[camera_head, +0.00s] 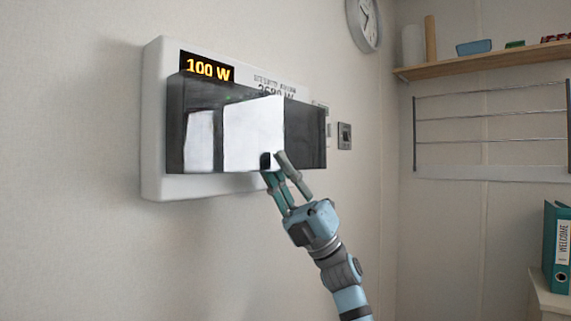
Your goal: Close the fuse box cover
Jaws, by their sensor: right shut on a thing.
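The fuse box is a white case (154,125) on the wall, left of centre in the head view. Its smoky, see-through cover (305,135) hangs down over the front, with bright white patches showing on or through it. I cannot tell whether the cover sits flush against the case. My right gripper (278,161) reaches up from below and is shut on the cover's lower edge, right of its middle. The fingers partly hide that edge. My left gripper is not in view.
An orange "100 W" display (208,68) shows at the case's upper left. A clock (364,22), a small wall switch (344,136), a wooden shelf (480,63) and a wire rack (490,116) are to the right. A teal binder (556,245) stands lower right. The wall below the box is clear.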

